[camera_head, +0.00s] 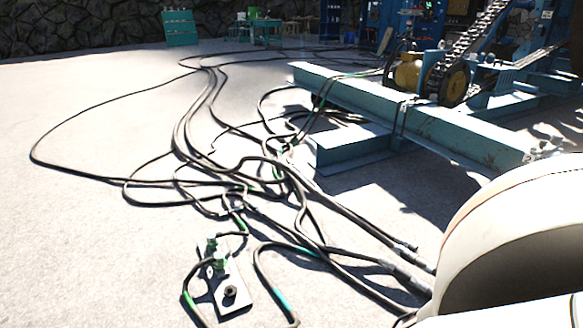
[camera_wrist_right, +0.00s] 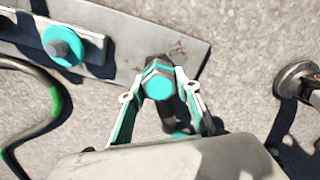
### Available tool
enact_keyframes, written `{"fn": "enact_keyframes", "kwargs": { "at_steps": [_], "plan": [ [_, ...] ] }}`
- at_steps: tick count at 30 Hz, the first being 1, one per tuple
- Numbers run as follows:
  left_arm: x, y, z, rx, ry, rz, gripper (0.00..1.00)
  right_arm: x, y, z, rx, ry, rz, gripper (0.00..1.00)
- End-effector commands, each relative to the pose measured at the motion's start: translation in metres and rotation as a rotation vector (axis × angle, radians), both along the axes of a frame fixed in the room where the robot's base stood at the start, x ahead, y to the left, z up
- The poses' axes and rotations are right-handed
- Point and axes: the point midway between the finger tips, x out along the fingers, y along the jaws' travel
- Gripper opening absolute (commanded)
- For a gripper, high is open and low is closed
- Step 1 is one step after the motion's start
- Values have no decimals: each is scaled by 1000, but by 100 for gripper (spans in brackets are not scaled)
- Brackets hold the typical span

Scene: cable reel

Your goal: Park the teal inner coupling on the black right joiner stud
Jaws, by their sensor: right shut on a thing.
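In the wrist view my right gripper (camera_wrist_right: 163,80) is shut on the teal inner coupling (camera_wrist_right: 158,87), a dark hexagonal piece with a bright teal face. It overlaps the edge of a grey plate (camera_wrist_right: 185,48); I cannot tell whether it touches it. A teal ring with a grey stud (camera_wrist_right: 62,48) is farther left on the plate. In the head view a pale plate (camera_head: 236,305) carries a black stud (camera_head: 230,291) near its front end, with green couplings (camera_head: 219,262) behind it. My right gripper is not visible there, and my left gripper is in neither view.
Black cables (camera_head: 185,130) lie tangled over the pale ground. A blue steel frame (camera_head: 420,118) stands at the right. In the wrist view a round metal end (camera_wrist_right: 297,79) lies right, and a green-banded cable (camera_wrist_right: 57,98) left. Open ground is at the head view's left.

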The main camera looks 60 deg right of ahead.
Motion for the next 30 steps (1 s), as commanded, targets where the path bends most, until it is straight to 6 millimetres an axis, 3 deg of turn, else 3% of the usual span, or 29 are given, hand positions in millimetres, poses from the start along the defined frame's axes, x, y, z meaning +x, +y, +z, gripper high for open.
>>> {"fn": "enact_keyframes", "kwargs": {
  "at_steps": [7, 8, 9, 23, 30],
  "plan": [
    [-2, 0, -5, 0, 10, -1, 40, 0, 0, -4, 0, 0, 0, 6],
    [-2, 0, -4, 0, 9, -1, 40, 0, 0, -4, 0, -1, 0, 39],
    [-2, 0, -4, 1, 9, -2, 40, 1, 0, -3, 0, -1, 0, 50],
    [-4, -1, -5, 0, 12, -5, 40, 0, 0, 0, 0, 1, 1, 51],
    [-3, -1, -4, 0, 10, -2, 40, 0, 0, 27, 1, -2, 2, 51]
  ]
}}
